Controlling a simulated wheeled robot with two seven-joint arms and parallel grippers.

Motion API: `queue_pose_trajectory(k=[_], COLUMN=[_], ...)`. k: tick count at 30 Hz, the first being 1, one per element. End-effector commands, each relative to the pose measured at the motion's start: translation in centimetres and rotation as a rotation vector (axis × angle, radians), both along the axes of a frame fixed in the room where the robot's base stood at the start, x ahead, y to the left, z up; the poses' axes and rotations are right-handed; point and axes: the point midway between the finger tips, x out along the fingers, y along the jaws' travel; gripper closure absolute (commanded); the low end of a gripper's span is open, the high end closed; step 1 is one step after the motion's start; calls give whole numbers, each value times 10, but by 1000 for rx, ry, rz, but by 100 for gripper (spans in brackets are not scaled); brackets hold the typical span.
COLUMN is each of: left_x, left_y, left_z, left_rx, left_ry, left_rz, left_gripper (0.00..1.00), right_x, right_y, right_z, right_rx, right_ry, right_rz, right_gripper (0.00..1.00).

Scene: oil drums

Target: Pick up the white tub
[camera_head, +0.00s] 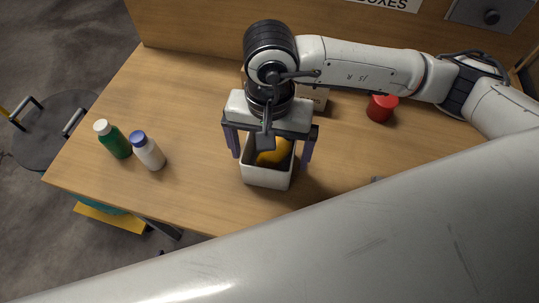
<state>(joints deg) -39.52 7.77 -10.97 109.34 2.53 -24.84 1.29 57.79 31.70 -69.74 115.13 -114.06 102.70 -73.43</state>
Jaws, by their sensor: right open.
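The white tub (266,177) stands upright on the wooden table, near its front edge. Something yellow (275,154) lies inside it. My right gripper (271,156) is over the tub from above, with one open finger on the left side of the tub and the other on the right side. Its wrist hides the back of the tub. I cannot tell whether the fingers touch the walls. My left gripper is not in view.
A red container (381,108) is at the back right.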

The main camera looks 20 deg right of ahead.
Motion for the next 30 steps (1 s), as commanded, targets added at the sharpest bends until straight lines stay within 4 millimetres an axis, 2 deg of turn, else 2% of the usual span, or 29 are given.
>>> queue_pose_trajectory(k=[4,12,19,22,30], left_x=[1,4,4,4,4], left_y=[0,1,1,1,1], left_z=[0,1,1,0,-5], left_rx=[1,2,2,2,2], left_ry=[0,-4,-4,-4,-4], left_rz=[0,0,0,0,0], left_gripper=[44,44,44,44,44], right_x=[0,0,1,1,2], right_y=[0,0,0,0,1], right_z=[0,0,2,10,63], right_rx=[0,0,0,2,2], right_ry=[0,0,-1,-3,-7], right_rz=[0,0,0,0,0], right_gripper=[5,49,49,49,49])
